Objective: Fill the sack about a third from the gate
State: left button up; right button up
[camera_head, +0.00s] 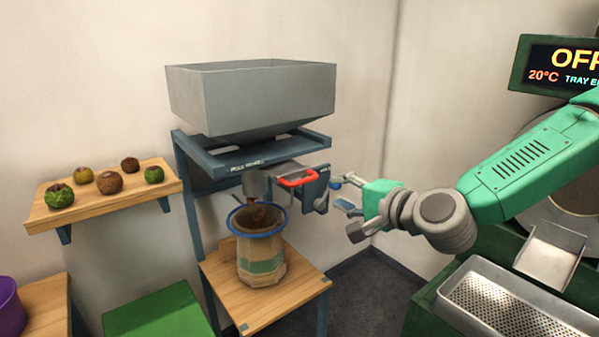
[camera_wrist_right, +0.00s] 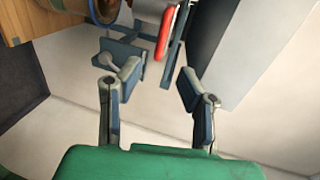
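The sack (camera_head: 262,265), tan with a green band and a blue rim, stands upright under the hopper's spout (camera_head: 256,184). Brown chestnuts (camera_head: 258,215) show between the spout and the sack mouth; the fill level inside is hard to tell. The gate's red handle (camera_head: 298,179) is beside the spout, and it also shows in the right wrist view (camera_wrist_right: 165,32). My right gripper (camera_head: 343,196) is to the right of the handle, apart from it. Its fingers are spread with nothing between them, as the right wrist view shows (camera_wrist_right: 157,86). My left gripper is out of view.
The grey hopper (camera_head: 250,100) sits on a blue frame above a wooden stand (camera_head: 300,292). A wooden shelf (camera_head: 140,190) with several round items is at left, above a green block (camera_head: 158,315). A perforated metal tray (camera_head: 500,308) and a display (camera_head: 560,65) are at right.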

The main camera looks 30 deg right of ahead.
aim_at(305, 181)
jog(key=b+x, duration=0.1)
jog(key=x, duration=1)
jog(key=shift+w+f, duration=0.1)
jog(key=shift+w, duration=0.3)
jog(key=shift+w+a, duration=0.1)
jog(key=shift+w, duration=0.3)
pick_arm(q)
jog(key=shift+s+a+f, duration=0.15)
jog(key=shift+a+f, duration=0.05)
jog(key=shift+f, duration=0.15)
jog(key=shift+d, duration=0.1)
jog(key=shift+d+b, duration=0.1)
jog(key=shift+b, duration=0.2)
pick_arm(e)
jog(key=shift+f, duration=0.1)
grip_shut()
